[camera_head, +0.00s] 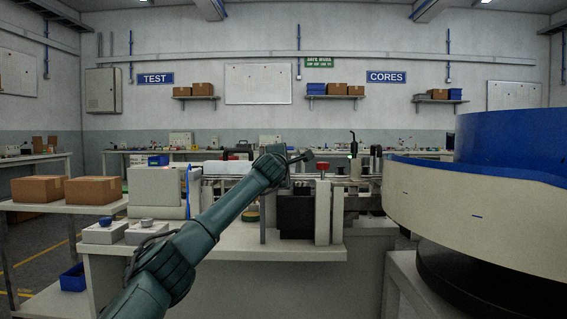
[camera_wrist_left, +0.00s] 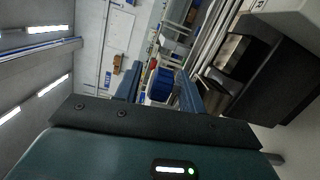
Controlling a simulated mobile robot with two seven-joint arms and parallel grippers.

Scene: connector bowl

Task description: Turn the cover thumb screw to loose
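A small red knob (camera_head: 322,167) stands on a dark post above the track of the bench machine in the head view. I cannot tell for sure that it is the cover thumb screw. My left gripper (camera_head: 302,157) is just left of the knob and a little above it in the picture, pointing right. In the left wrist view the fingers (camera_wrist_left: 158,92) are spread apart. A blue rounded thing (camera_wrist_left: 160,82) shows between them, seemingly beyond the fingertips; contact is not visible. My right gripper is not in view.
A large blue and cream bowl (camera_head: 480,195) on a black base fills the right side. The bench (camera_head: 235,240) carries a light box (camera_head: 155,187) and a black box (camera_head: 295,216). Two grey units (camera_head: 104,232) with knobs sit at its left. Cardboard boxes (camera_head: 93,190) lie farther left.

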